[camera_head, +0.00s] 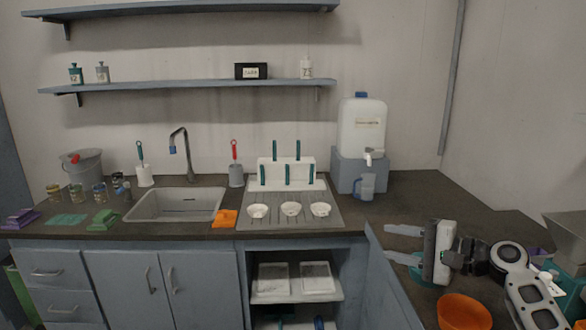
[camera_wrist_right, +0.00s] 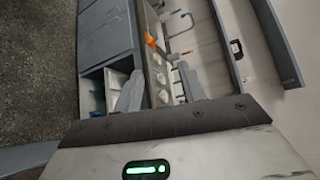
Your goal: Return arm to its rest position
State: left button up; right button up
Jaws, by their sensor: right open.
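My right gripper (camera_head: 388,242) is over the right-hand counter in the head view, with its two grey fingers pointing left and spread apart. Nothing is between the fingers. The right wrist view also shows its two fingers (camera_wrist_right: 160,72) apart and empty, with the sink counter beyond them. My right arm comes in from the right edge of the head view. My left arm and gripper are not in view.
An orange bowl (camera_head: 465,311) stands on the right counter just in front of my right gripper. A white water container (camera_head: 362,127) on a grey stand and a clear jug (camera_head: 367,187) stand at the back corner. Three white bowls are on the drainboard (camera_head: 280,221), beside the sink (camera_head: 175,205).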

jog(key=s+a+g+y, duration=0.1)
jog(key=a, duration=0.4)
jog(key=w+d+f+n+t+h, duration=0.45)
jog(key=w+d+h, duration=0.25)
jog(key=d+h, duration=0.35)
jog(key=w+d+r+n+t+h, duration=0.1)
jog(key=d+r+n+t+h, duration=0.4)
jog(key=d+n, duration=0.3)
jog(key=s+a+f+n+g+y, duration=0.1)
jog(key=s+a+f+g, duration=0.1)
jog(key=s+a+f, duration=0.45)
jog(key=s+a+f+g+y, duration=0.25)
jog(key=s+f, duration=0.45)
jog(key=f, duration=0.5)
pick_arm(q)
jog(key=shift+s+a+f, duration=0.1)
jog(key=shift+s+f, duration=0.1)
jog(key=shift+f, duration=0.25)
pick_arm(e)
jog(key=s+a+f+g, duration=0.1)
jog(key=s+a+f, duration=0.2)
jog(key=s, duration=0.5)
jog(key=s+a+f+g, duration=0.1)
jog(key=s+a+f, duration=0.2)
jog(key=s, duration=0.5)
jog(key=s+a+f+m+g+y, duration=0.1)
jog(key=s+a+f, duration=0.3)
jog(key=s, duration=0.5)
jog(key=shift+f+g, duration=0.25)
jog(key=shift+g, duration=0.15)
